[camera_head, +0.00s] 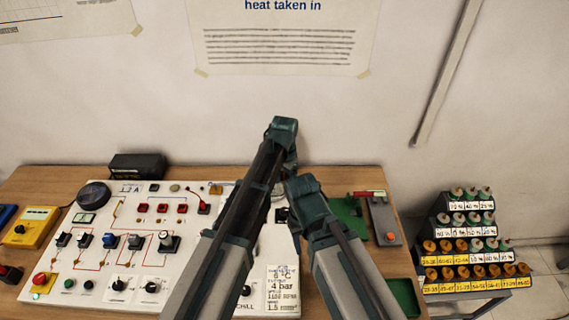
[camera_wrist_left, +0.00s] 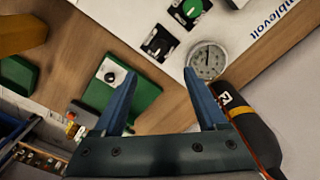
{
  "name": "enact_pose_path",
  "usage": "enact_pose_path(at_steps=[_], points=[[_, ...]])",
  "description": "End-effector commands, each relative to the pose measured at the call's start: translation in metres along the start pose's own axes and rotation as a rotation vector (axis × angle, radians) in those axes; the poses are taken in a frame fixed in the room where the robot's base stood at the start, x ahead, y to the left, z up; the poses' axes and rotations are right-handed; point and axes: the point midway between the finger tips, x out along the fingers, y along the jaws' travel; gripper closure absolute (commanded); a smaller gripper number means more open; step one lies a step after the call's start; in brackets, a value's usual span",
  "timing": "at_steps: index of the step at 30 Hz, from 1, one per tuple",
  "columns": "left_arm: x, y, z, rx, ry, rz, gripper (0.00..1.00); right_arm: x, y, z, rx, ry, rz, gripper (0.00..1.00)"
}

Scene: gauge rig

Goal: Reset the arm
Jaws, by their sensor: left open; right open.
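My left arm reaches up across the middle of the head view, its wrist end (camera_head: 284,130) high in front of the wall; its fingertips are hidden there. In the left wrist view my left gripper (camera_wrist_left: 160,75) has its two blue fingers spread with nothing held between them. Beyond them are a green block with a white, black-knobbed plate (camera_wrist_left: 110,75) and a round dial gauge (camera_wrist_left: 207,60) on a white panel. My right arm ends lower, its gripper end (camera_head: 302,187) beside the left arm; its fingertips are not clearly visible.
A white control panel (camera_head: 95,255) with switches and knobs covers the left of the wooden bench (camera_head: 45,180). A black box (camera_head: 138,166) stands behind it. A green mat (camera_head: 347,213) and grey device (camera_head: 382,217) are at right. A stepped rack (camera_head: 440,235) stands beyond the bench.

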Motion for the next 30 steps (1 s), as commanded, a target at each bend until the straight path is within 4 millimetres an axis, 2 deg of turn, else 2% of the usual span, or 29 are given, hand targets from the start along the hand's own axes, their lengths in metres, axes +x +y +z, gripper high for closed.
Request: enact_pose_path(at_steps=[5,7,8,12,16,21,30], points=[[0.0,0.0,0.003,-0.007,0.0,0.0,0.26,0.0,0.0,0.0,0.0,0.0,0.0,0.5],[0.0,-0.001,0.016,-0.039,0.003,-0.002,0.26,0.0,0.0,0.0,0.0,0.0,0.0,0.5],[0.0,-0.002,0.026,-0.065,0.005,-0.003,0.26,0.0,0.0,0.0,0.0,0.0,0.0,0.5],[0.0,-0.007,0.088,-0.251,0.02,-0.011,0.26,0.0,0.0,0.0,0.0,0.0,0.0,0.5],[0.0,-0.009,0.135,-0.416,0.033,-0.016,0.26,0.0,0.0,0.0,0.0,0.0,0.0,0.5],[0.0,-0.007,0.18,-0.578,0.048,-0.022,0.26,0.0,0.0,0.0,0.0,0.0,0.0,0.5],[0.0,0.004,0.244,-0.815,0.069,-0.029,0.26,0.001,0.0,0.0,0.0,0.0,0.0,0.5]])
